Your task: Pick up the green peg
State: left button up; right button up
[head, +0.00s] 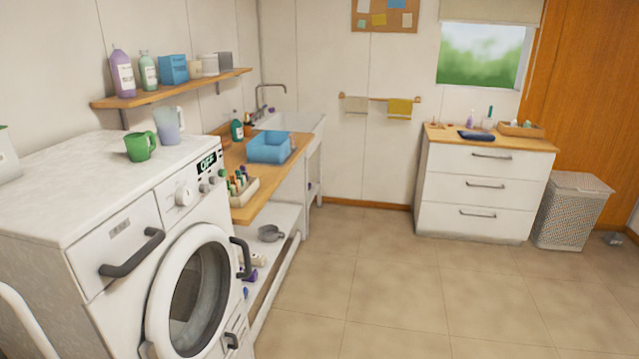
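A small pale holder (245,193) with several upright coloured pegs stands near the front of the wooden counter, just past the washing machine. At least one of them looks like a green peg (232,187), among red, white and dark ones. They are small and crowded, so I cannot make out each one clearly. Neither of my grippers shows in the head view.
The white washing machine (75,190) fills the left foreground, with a green mug (141,147) and a clear jug (170,126) on top. A blue bin (270,147) sits behind the holder. A white drawer cabinet (480,190) stands at the back right. The tiled floor (400,290) is open.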

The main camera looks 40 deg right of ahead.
aim_at(228, 182)
jog(key=z, duration=0.75)
jog(key=i+l+u, duration=0.1)
jog(key=i, duration=0.25)
jog(key=i+l+u, duration=0.1)
jog(key=i, duration=0.25)
